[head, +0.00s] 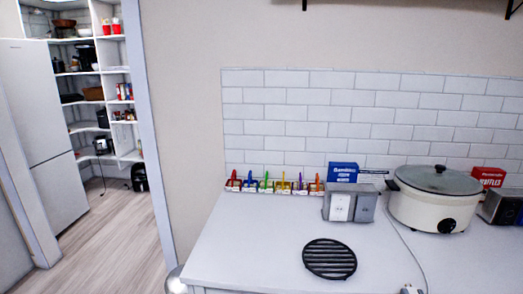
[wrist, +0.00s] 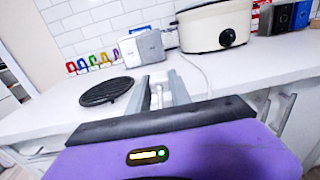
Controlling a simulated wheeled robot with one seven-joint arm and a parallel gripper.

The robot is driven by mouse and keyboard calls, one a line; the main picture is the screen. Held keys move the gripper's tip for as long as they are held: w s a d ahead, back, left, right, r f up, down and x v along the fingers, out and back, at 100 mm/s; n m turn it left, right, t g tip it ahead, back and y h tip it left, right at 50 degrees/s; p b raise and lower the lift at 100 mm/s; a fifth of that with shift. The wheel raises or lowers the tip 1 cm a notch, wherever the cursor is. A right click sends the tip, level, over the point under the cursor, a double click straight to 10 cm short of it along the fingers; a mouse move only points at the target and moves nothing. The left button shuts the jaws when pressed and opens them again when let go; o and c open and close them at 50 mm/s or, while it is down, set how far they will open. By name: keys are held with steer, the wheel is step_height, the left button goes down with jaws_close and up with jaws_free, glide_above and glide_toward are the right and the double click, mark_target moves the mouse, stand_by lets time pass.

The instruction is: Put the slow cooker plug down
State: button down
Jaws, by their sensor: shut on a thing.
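The slow cooker (head: 435,197) is cream with a dark lid and a round black knob, and stands on the white counter; its lower body also shows in the wrist view (wrist: 214,30). Its thin cord runs down the counter to the plug (head: 410,289), small and pale at the bottom edge of the head view. In the wrist view my gripper (wrist: 160,90) reaches forward over the counter, its grey fingers shut on the small pale plug (wrist: 157,97). The plug's exact shape is hard to make out. My gripper is not clearly visible in the head view.
A black round trivet (head: 330,258) lies left of the plug. The counter (head: 245,245) is clear around the trivet.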

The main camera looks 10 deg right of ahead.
steer(key=s+a+f+n+y, duration=0.1)
steer(key=a+f+y, duration=0.15)
steer(key=a, duration=0.55)
steer(key=s+a+f+n+t+y, duration=0.15)
steer(key=a+f, duration=0.25)
steer(key=a, duration=0.5)
steer(key=s+a+f+n+g+y, duration=0.1)
steer(key=s+a+f+y, duration=0.15)
steer(key=a, duration=0.55)
steer(key=s+f, duration=0.3)
steer(key=f, duration=0.3)
steer(key=shift+s+f+h, duration=0.3)
steer(key=shift+s+h, duration=0.05)
stand_by(0.5)
steer(key=shift+a+t, duration=0.15)
steer(key=shift+t, duration=0.1)
